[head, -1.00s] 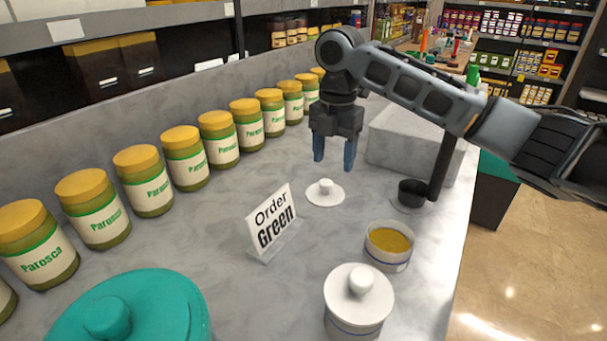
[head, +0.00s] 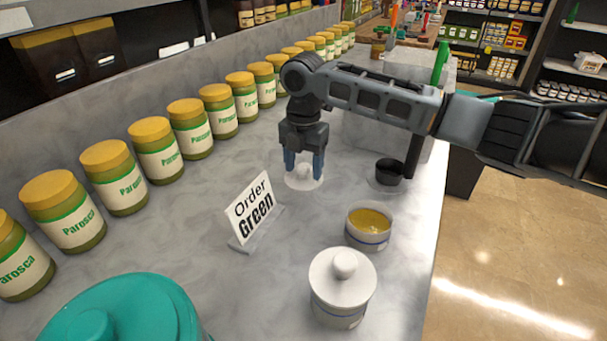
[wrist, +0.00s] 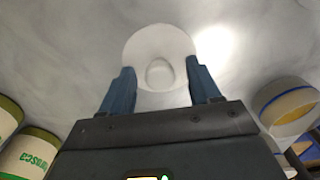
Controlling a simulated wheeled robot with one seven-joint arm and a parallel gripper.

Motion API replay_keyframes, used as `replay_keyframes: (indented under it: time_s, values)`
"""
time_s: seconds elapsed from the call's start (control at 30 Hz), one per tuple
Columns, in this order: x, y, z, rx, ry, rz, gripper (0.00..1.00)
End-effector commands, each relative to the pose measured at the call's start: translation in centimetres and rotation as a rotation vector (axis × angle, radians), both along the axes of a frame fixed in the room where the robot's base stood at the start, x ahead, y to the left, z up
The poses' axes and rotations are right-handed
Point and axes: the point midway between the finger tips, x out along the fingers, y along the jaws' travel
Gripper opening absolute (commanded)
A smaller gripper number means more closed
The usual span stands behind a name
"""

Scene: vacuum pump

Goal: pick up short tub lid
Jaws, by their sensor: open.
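The short tub lid, a flat white disc with a round knob, lies on the grey marble counter in the head view (head: 304,182). It also shows in the wrist view (wrist: 160,48), with its knob facing up. My gripper (head: 304,172) is open above the lid, with its blue fingers pointing down on either side of the knob. In the wrist view my gripper (wrist: 161,88) has its fingertips spread over the near part of the lid, and the knob shows between them. I cannot tell the exact gap between fingertips and lid. The gripper holds nothing.
An open tub with yellow contents (head: 368,228) and a white lidded tub (head: 342,290) stand nearer. A black cup (head: 389,172) is to the right. An "Order Green" sign (head: 254,212) stands left. A row of Parosca jars (head: 160,150) lines the back. A teal lid (head: 125,315) is in front.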

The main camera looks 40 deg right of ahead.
Motion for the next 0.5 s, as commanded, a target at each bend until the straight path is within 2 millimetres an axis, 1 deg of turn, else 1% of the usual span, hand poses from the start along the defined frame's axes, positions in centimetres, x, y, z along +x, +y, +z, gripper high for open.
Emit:
replay_keyframes:
  time_s: [0.1,0.13,0.5]
  values:
    - [-0.01,-0.01,0.01,0.000,0.000,0.000,0.62]
    - [-0.01,-0.01,0.02,0.000,0.000,0.000,0.60]
    - [0.00,0.00,0.05,0.000,0.000,0.000,0.25]
